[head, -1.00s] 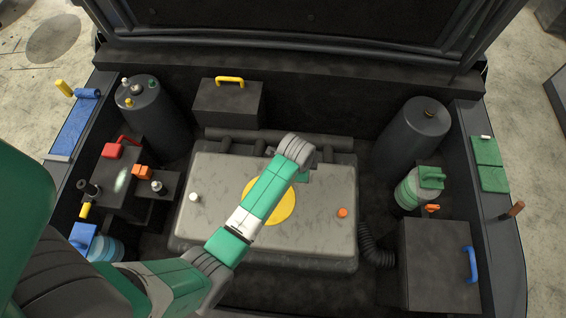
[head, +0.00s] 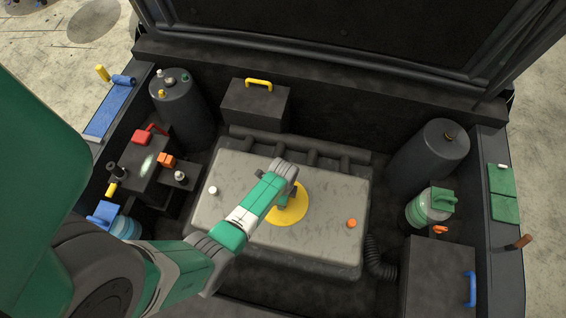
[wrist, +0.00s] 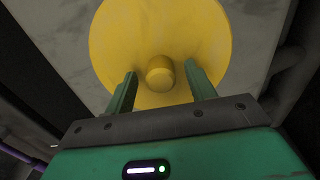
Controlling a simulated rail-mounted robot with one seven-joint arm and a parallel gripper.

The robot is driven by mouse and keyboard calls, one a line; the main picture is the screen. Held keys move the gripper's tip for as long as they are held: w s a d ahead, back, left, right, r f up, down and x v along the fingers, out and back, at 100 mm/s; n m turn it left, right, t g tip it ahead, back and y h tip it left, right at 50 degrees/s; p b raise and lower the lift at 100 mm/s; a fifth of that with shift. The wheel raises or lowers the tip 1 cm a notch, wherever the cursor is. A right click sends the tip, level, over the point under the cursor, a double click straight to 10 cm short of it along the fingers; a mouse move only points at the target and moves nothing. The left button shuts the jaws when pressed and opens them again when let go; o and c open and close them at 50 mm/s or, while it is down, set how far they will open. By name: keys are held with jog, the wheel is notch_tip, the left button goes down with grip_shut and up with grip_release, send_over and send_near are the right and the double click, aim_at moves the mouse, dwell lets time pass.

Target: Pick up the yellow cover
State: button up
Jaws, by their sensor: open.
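The yellow cover (head: 289,208) is a round disc on top of the grey engine block (head: 325,195). My arm hides part of its left side in the head view. In the wrist view the yellow cover (wrist: 165,35) has a round knob (wrist: 160,73) near its middle. My gripper (wrist: 160,82) is open, with one green finger on each side of the knob. Visible gaps separate the fingers from the knob, and nothing is held. In the head view my gripper (head: 286,200) is over the cover. I cannot tell the exact height of the fingertips.
A white cap (head: 213,190) and an orange cap (head: 352,223) stand on the block. A black box with a yellow handle (head: 259,83) is behind it. Dark cylinders (head: 185,110) (head: 430,150) stand at both sides. A corrugated hose (head: 381,262) lies at right.

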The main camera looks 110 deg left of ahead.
jog(key=shift+f, duration=0.35)
jog(key=c, duration=1.1)
jog(key=shift+r, duration=0.15)
jog(key=shift+r, duration=0.3)
jog(key=r, duration=0.2)
jog(key=shift+d+r+p, duration=0.35)
jog(key=shift+r, duration=0.05)
jog(key=s+d, duration=0.1)
jog(key=d, duration=0.4)
jog(key=s+d+r, duration=0.1)
jog(key=d, duration=0.4)
jog(key=s+d, duration=0.1)
jog(key=d, duration=0.4)
jog(key=shift+s+r, duration=0.1)
jog(key=shift+r, duration=0.1)
